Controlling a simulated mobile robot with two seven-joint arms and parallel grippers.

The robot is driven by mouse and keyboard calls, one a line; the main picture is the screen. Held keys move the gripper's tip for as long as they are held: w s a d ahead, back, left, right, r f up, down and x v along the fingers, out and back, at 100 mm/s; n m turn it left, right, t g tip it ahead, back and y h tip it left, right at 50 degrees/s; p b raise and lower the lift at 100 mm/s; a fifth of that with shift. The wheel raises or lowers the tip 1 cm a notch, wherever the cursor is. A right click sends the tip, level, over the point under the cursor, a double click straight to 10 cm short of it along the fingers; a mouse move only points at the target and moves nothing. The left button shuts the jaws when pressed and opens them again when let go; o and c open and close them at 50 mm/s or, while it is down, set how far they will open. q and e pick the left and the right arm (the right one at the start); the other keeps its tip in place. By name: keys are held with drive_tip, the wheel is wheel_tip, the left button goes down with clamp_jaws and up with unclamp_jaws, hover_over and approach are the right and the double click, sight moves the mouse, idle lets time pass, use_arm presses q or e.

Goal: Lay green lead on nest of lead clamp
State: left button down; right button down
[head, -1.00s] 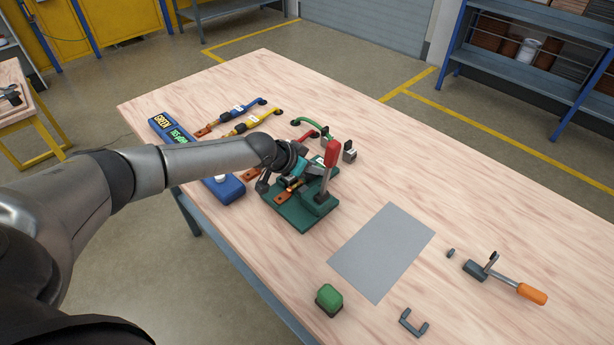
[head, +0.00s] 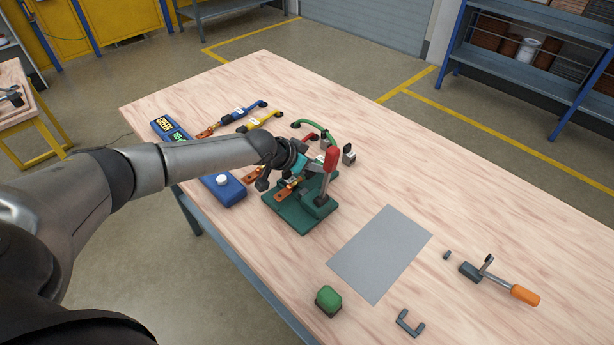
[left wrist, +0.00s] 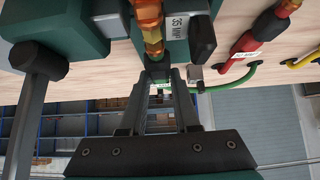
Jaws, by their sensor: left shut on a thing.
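The lead clamp has a dark green base (head: 303,214) and an upright lever with a red grip (head: 331,159). My left gripper (head: 294,178) is over the clamp's far left side, shut on the green lead. The lead's green cable (head: 312,126) arcs behind the gripper. A copper lug (head: 282,195) shows over the clamp base; in the left wrist view a copper end (left wrist: 150,22) lies along the clamp body, in line with my left gripper (left wrist: 161,82). I cannot tell whether the lead touches the nest. My right gripper is not in view.
Blue (head: 232,116) and yellow (head: 255,122) leads lie behind the clamp; a red lead (left wrist: 255,40) lies close by. A blue box reading GREEN (head: 164,126) stands left. A grey mat (head: 380,254), green block (head: 328,300) and orange-handled tool (head: 525,295) lie right.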

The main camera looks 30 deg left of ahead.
use_arm(q)
drive_tip(key=shift+r+p, duration=1.25)
drive_tip(key=shift+r, duration=0.2)
